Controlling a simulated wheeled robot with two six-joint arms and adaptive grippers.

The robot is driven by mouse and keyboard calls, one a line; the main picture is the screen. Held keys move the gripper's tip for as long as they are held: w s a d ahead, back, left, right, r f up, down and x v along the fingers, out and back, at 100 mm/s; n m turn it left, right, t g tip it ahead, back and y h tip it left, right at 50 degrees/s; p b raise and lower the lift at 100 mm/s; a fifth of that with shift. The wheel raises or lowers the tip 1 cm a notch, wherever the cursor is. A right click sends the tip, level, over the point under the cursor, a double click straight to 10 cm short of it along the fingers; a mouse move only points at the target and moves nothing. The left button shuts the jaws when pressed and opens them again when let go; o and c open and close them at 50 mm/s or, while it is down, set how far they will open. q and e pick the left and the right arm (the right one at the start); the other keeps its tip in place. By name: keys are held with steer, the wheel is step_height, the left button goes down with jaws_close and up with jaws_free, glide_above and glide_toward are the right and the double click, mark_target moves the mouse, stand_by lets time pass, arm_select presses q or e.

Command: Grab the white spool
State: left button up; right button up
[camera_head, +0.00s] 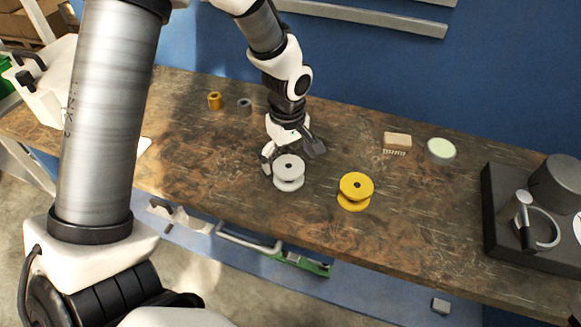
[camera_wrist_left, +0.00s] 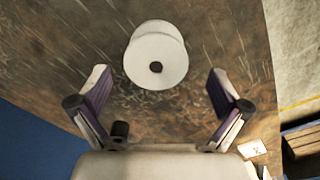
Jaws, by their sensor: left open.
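The white spool (camera_head: 289,172) stands upright on the wooden workbench, left of a yellow spool (camera_head: 355,190). My left gripper (camera_head: 293,155) is just behind the white spool in the head view, with its fingers spread. In the left wrist view the white spool (camera_wrist_left: 156,55) lies ahead of the two open fingers (camera_wrist_left: 157,92), roughly centred between them and beyond their tips. The gripper holds nothing. Whether a finger touches the spool cannot be told. My right gripper does not show.
The workbench (camera_head: 240,205) has a small orange roll (camera_head: 214,100) and a grey roll (camera_head: 245,106) at the back left. A wooden brush (camera_head: 397,141), a pale green round item (camera_head: 440,150) and a dark machine (camera_head: 530,215) stand to the right. The blue wall is close behind.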

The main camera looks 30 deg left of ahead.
mark_target(288, 166)
arm_select(q)
steer(key=f, duration=0.3)
steer(key=w+f, duration=0.1)
steer(key=shift+a+f, duration=0.15)
steer(key=shift+f, duration=0.25)
steer(key=shift+s+r, duration=0.1)
steer(key=shift+s, duration=0.05)
steer(key=shift+s+r, duration=0.1)
steer(key=shift+s, duration=0.05)
steer(key=c, duration=1.2)
steer(key=shift+o, duration=0.2)
